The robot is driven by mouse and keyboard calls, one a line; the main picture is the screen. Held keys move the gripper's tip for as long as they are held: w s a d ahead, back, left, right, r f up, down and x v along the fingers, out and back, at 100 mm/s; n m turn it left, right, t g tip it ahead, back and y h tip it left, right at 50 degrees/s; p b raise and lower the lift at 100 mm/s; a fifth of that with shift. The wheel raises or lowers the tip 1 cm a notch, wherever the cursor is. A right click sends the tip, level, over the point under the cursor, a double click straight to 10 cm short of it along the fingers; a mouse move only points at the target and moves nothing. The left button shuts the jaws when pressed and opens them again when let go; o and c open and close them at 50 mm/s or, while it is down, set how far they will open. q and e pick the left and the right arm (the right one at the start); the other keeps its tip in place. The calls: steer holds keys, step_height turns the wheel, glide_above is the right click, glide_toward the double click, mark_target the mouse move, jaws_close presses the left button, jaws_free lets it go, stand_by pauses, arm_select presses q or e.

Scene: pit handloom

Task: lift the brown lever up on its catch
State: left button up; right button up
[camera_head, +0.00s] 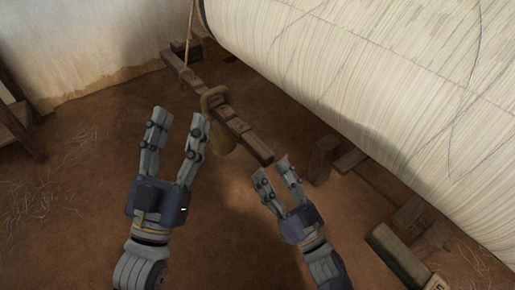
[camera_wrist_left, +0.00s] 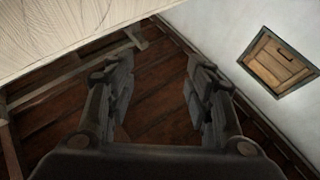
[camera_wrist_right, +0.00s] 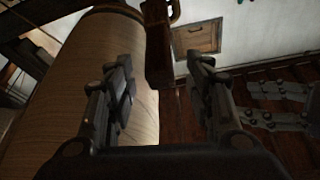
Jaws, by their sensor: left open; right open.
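The brown lever (camera_head: 240,128) is a dark wooden bar slanting from upper left to lower right in the head view. In the right wrist view the lever (camera_wrist_right: 158,60) shows end-on, ahead of and between the finger lines. My right gripper (camera_head: 277,173) is open and empty, its fingertips close to the lever's lower right end. Whether they touch it I cannot tell. My left gripper (camera_head: 178,120) is open and empty, left of the lever, with one finger near the hanging sack. I cannot make out the catch for certain.
A tan ring (camera_head: 213,97) and a small sack (camera_head: 221,138) hang on the lever. A rope (camera_head: 189,30) rises from its far end. The large cream warp roll (camera_head: 370,90) fills the upper right. Wooden blocks (camera_head: 322,160) stand below it.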

mark_target(251, 135)
steer(key=b+x, duration=0.1)
steer(key=x, duration=0.7)
steer(key=shift+w, duration=0.1)
arm_select(q)
steer(key=s+r+t, duration=0.1)
steer(key=r, duration=0.1)
steer(key=s+r+t+h, duration=0.1)
steer(key=s+r+t, duration=0.1)
steer(key=shift+s+a+r, duration=0.1)
steer(key=shift+s+a, duration=0.1)
steer(key=shift+s, duration=0.1)
arm_select(e)
jaws_close()
